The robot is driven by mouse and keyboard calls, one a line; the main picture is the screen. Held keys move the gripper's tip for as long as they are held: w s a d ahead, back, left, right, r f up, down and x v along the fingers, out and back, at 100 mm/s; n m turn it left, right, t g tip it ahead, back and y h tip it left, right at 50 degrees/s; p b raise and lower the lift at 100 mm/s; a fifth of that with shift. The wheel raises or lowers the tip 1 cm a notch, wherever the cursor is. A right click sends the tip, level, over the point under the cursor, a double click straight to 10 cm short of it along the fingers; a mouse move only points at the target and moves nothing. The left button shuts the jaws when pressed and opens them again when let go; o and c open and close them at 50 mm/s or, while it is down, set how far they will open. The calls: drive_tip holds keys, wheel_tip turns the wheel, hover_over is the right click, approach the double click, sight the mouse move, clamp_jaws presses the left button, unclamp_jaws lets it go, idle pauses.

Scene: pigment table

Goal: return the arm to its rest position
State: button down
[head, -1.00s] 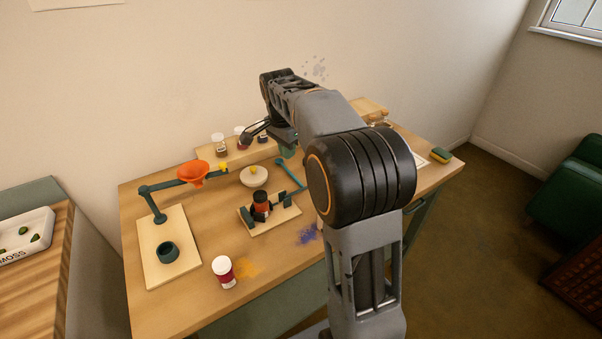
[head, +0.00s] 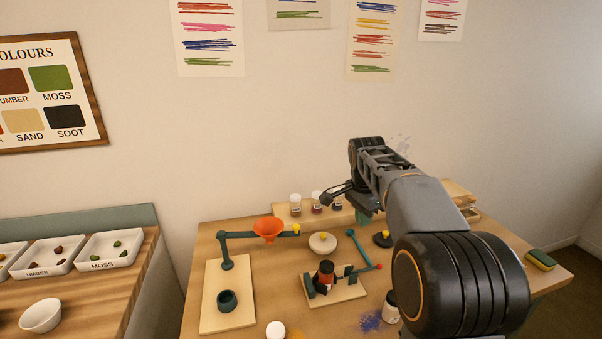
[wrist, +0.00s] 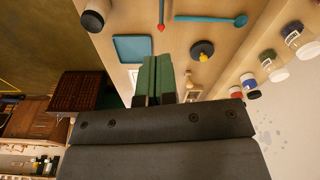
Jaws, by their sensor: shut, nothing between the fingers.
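My gripper shows in the wrist view (wrist: 157,60) as two green fingers side by side, shut with nothing between them. In the head view my arm reaches from the lower right toward the back of the table (head: 285,295). Its wrist is raised above the back of the tabletop, near the shelf of jars. The green fingers are only partly visible there, below the dark wrist.
An orange funnel (head: 269,229) on a teal stand, a pale bowl (head: 322,243) and a dark-red jar (head: 326,274) in a holder stand left of my arm. Jars (head: 296,204) line the back shelf. A black weight with a yellow knob (wrist: 203,50) is near the fingers.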

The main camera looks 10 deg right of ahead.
drive_tip(key=s+a+f+n+t, duration=0.1)
drive_tip(key=s+a+f+n, duration=0.1)
drive_tip(key=s+n, duration=0.3)
drive_tip(key=s+a+f+n+t, duration=0.1)
drive_tip(key=s+a+f+n, duration=0.1)
drive_tip(key=s, duration=0.7)
drive_tip(key=s+a+f+n+t+y, duration=0.1)
drive_tip(key=s+a+f+n, duration=0.2)
drive_tip(key=s+n, duration=0.4)
drive_tip(key=shift+f+n, duration=0.3)
drive_tip(key=shift+f, duration=0.25)
